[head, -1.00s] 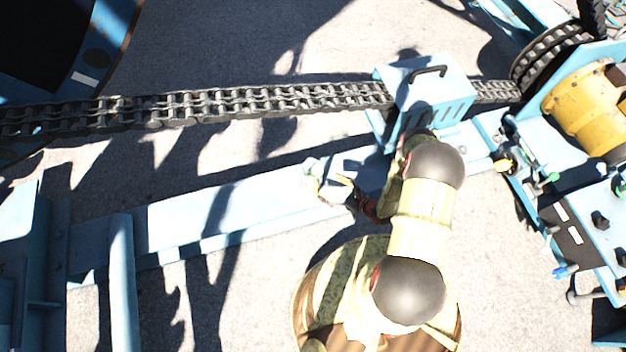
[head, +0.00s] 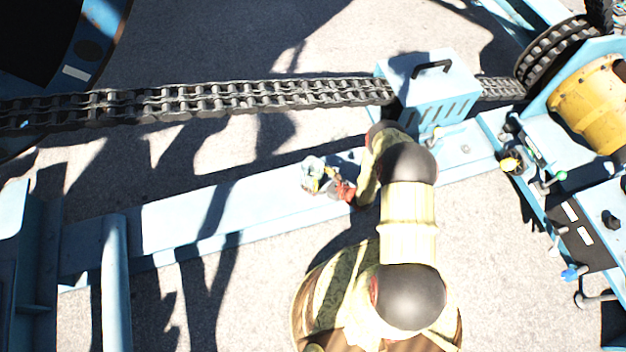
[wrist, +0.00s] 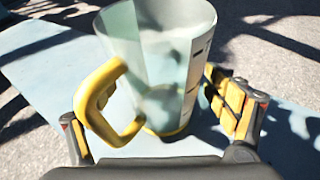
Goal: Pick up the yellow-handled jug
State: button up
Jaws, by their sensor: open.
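The clear jug (wrist: 165,65) with a yellow handle (wrist: 100,95) stands upright on the light blue beam. Its yellow handle faces left in the wrist view, and markings show on its right side. In the head view the jug (head: 311,172) is small on the beam, left of my gripper (head: 336,187). In the wrist view my gripper (wrist: 152,112) is open, with the jug between its fingers. The left finger is close to the handle, which partly covers it; the right finger with yellow pads is beside the jug's wall. I cannot tell whether either finger touches.
The blue beam (head: 175,218) runs across the ground. Behind it a heavy chain (head: 240,97) leads to a blue box with a black handle (head: 440,85). A yellow motor (head: 588,105) and levers (head: 550,180) stand at the right. Open ground lies in front of the beam.

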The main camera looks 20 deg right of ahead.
jog(key=shift+c, duration=0.2)
jog(key=c, duration=1.1)
jog(key=shift+c, duration=0.3)
